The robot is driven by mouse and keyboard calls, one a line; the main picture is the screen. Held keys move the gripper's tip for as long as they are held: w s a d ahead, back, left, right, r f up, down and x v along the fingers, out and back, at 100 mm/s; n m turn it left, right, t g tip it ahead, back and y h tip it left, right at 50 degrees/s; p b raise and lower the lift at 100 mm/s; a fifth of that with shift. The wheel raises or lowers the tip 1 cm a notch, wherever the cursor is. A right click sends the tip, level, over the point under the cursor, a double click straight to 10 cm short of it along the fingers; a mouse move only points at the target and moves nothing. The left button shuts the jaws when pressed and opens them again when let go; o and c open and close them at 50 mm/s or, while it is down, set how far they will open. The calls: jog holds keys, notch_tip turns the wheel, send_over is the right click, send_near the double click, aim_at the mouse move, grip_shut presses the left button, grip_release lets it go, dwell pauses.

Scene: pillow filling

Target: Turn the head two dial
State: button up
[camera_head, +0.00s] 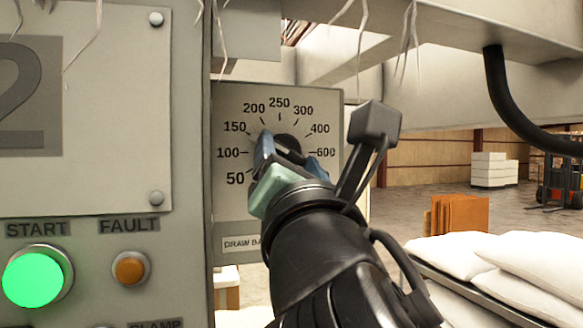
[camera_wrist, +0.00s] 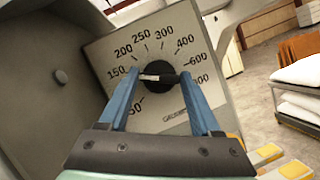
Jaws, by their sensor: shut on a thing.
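The dial plate (camera_head: 230,197) carries a printed scale from 50 through 250 up to 600 and beyond. A black round dial knob (camera_head: 287,143) sits at its middle, partly hidden by my gripper in the head view. My gripper (camera_head: 291,152) has blue fingers and is shut on the knob. In the wrist view the fingers of my gripper (camera_wrist: 162,82) stand on either side of the knob (camera_wrist: 161,92). The white mark on the knob's bar points left, toward the left finger, roughly at the 100 to 150 side. The finger hides the 100, so the exact reading is unclear.
Left of the dial is a panel (camera_head: 100,190) marked 2, with a lit green START button (camera_head: 33,279) and an orange FAULT lamp (camera_head: 130,269). White pillows (camera_head: 535,270) lie at the right. A black hose (camera_head: 505,95) hangs upper right.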

jog(key=m+h, duration=0.1)
jog(key=m, duration=0.1)
jog(key=m+g+h, duration=0.1)
jog(key=m, duration=0.2)
jog(key=m+h+p, duration=0.1)
jog(key=m, duration=0.2)
jog(key=shift+a+r+g, duration=0.2)
jog(key=shift+g, duration=0.1)
jog(key=m+g+p, duration=0.1)
jog(key=m, duration=0.2)
jog(key=m+g+p, duration=0.1)
jog(key=m, duration=0.1)
jog(key=shift+m+h, duration=0.4)
jog(key=o, duration=1.4)
